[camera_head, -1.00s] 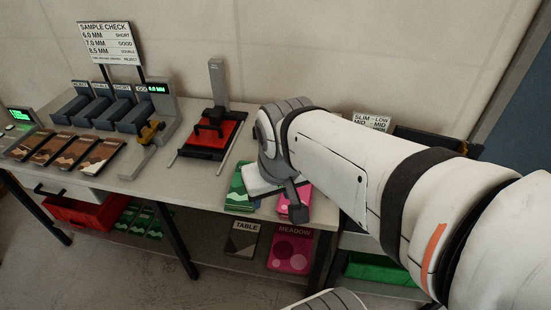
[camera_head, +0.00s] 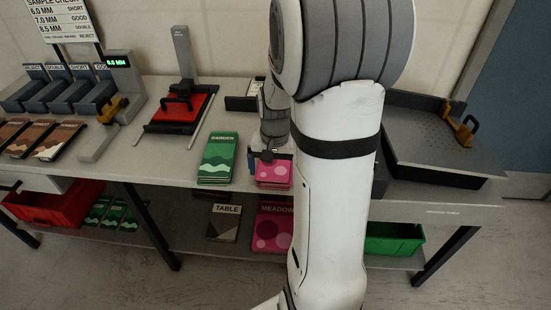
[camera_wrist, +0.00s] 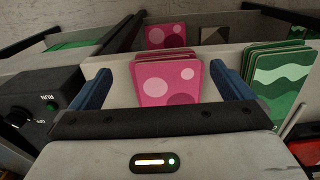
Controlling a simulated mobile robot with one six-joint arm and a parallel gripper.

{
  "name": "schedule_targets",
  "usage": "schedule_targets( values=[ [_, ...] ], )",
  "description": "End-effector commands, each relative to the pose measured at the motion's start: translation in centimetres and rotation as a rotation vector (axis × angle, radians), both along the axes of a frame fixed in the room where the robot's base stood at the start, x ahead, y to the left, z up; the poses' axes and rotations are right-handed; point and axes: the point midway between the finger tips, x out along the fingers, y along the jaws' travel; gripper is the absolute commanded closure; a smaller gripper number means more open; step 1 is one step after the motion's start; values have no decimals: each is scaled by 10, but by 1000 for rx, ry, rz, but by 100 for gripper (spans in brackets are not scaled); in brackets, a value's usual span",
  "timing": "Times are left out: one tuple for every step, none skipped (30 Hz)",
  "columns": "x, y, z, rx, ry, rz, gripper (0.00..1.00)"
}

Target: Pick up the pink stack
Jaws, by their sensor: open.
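The pink stack (camera_head: 273,172) lies on the tabletop near its front edge, partly hidden by my arm in the head view. In the wrist view the pink stack (camera_wrist: 167,80) shows light pink spots and several layers, and sits between the two blue fingers. My gripper (camera_wrist: 166,88) is open around it, with a gap visible on each side. In the head view my gripper (camera_head: 270,155) is at the stack's back edge, its fingers mostly hidden.
A green GARDEN stack (camera_head: 217,158) lies close to the left of the pink one. A red-bedded press (camera_head: 180,108) stands further left. A dark tray (camera_head: 435,150) is at the right. A MEADOW card (camera_head: 273,228) and TABLE card (camera_head: 224,222) are on the lower shelf.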

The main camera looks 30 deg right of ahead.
Motion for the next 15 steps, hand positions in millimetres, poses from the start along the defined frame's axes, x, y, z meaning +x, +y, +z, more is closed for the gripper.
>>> schedule_targets(
  values=[
    [-1,1,-6,1,4,1,0],
    [-1,1,-9,1,4,1,0],
    [-1,2,-14,1,3,1,0],
    [-1,3,-18,1,4,1,0],
    [-1,4,-22,1,4,1,0],
    [-1,6,-29,2,6,1,0],
    [-1,7,-34,1,4,1,0],
    [-1,8,-38,2,5,2,0],
    [-1,7,-44,1,4,1,0],
    [-1,7,-47,1,3,1,0],
    [-1,7,-50,1,3,1,0],
    [-1,7,-53,0,2,0,0],
    [-1,7,-55,1,1,0,0],
    [-1,7,-56,1,1,0,0],
    [-1,7,-57,1,1,0,0]
  ],
)
